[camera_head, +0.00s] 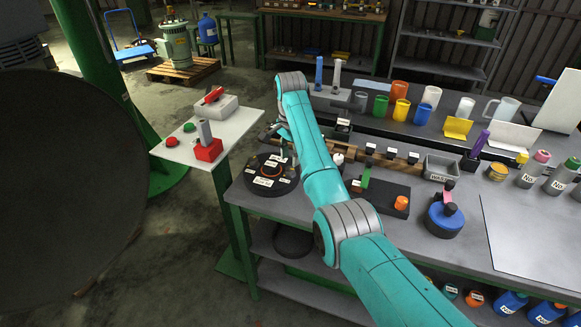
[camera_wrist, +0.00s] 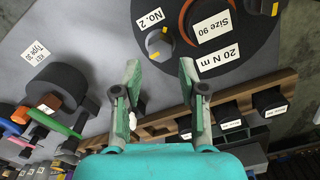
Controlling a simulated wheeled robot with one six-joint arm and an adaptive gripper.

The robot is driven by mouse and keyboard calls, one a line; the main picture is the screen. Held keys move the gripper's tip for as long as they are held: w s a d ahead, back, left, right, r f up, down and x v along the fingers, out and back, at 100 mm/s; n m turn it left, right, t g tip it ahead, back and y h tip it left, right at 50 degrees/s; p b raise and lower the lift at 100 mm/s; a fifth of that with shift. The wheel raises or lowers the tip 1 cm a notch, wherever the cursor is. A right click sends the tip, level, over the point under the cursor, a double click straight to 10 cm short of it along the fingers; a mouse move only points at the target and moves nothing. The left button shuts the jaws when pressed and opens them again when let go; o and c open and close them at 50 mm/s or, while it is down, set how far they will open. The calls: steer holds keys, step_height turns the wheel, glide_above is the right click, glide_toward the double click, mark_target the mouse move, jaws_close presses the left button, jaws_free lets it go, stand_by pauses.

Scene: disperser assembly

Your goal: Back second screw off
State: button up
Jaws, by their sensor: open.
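The grey hexagonal screw head (camera_wrist: 159,46) with a yellow mark sits on the dark round plate (camera_wrist: 232,65) in the wrist view, beside a "No.2" label. My gripper (camera_wrist: 160,70) is open and empty. Its two fingers point at the screw and stand apart, one toward each side of it; contact with the screw is not visible. In the head view the round plate (camera_head: 261,188) lies on the left end of the bench, with several labels and a ring at its centre. My arm partly covers this area, and the fingertips are hard to make out there.
A wooden rack (camera_wrist: 160,127) with dark labelled blocks runs just behind the plate. A dark cylinder (camera_wrist: 62,82) lies near the "Key Type 30" label. In the head view, a small side table (camera_head: 228,131) with red parts stands left, and coloured cups (camera_head: 401,110) line the back.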

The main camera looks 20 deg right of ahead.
mark_target(290, 169)
steer(key=shift+a+f, duration=0.15)
steer(key=shift+f, duration=2.35)
jaws_close()
